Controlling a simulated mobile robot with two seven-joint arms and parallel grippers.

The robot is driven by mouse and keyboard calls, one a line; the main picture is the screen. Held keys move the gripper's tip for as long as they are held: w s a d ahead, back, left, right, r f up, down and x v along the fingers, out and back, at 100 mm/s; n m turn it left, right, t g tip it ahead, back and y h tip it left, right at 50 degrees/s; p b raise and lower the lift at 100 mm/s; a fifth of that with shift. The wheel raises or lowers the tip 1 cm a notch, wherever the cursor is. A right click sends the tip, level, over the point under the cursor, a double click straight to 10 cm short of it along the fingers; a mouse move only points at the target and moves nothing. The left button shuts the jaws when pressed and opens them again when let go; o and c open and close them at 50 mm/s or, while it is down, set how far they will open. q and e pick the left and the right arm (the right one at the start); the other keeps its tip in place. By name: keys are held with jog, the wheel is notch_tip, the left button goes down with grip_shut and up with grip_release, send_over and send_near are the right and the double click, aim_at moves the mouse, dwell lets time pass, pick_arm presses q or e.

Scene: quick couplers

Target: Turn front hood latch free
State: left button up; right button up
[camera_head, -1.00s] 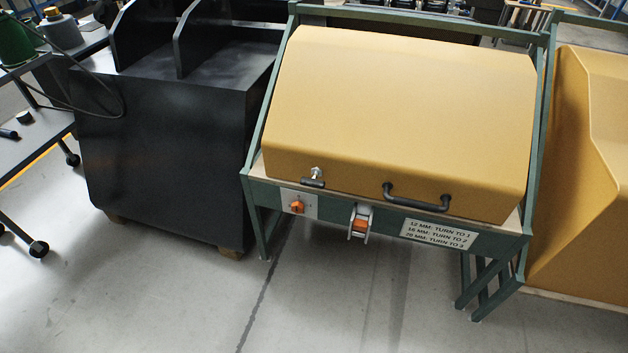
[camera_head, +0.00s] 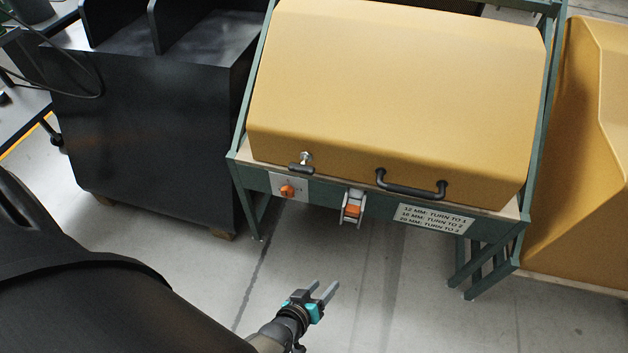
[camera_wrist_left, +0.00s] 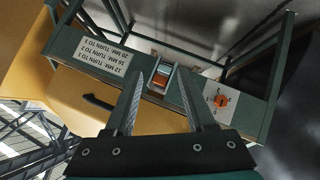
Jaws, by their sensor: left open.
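The yellow hood (camera_head: 395,95) is down on its green frame (camera_head: 475,228). Its front latch, a small black T-handle (camera_head: 301,169) on a silver stem, sits at the hood's front left, with the bar lying roughly along the front edge. I cannot make the latch out in the left wrist view. My left gripper (camera_head: 322,288) is open and empty, in front of and below the frame, apart from it. In the left wrist view its fingers (camera_wrist_left: 161,85) point toward the front rail. My right gripper is not in view.
An orange knob (camera_head: 287,191), an orange-and-grey clip (camera_head: 352,207) and a printed label (camera_head: 431,219) are on the front rail. A black hood handle (camera_head: 410,188) is right of the latch. A black cabinet (camera_head: 150,130) stands left. Floor in front is clear.

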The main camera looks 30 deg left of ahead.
pick_arm(q)
jog(key=w+r+n+t+y+b, duration=0.2)
jog(key=w+r+n+t+b, duration=0.15)
jog(key=w, duration=0.25)
jog(key=n+y+b, duration=1)
jog(key=n+b, duration=0.1)
jog(key=n, duration=0.5)
send_near(302, 173)
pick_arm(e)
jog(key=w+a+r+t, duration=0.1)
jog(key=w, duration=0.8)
pick_arm(q)
jog(key=shift+t, duration=0.25)
jog(key=b+x, duration=0.4)
jog(key=x, duration=0.4)
jog(key=shift+w+a+f, duration=0.15)
jog(key=shift+a, duration=0.1)
jog(key=shift+w+a+b, duration=0.35)
jog(key=shift+w, duration=0.15)
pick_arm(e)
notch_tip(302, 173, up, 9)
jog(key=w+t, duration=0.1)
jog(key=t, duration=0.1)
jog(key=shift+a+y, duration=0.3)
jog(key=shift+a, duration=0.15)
pick_arm(q)
jog(key=shift+c, duration=0.2)
grip_shut()
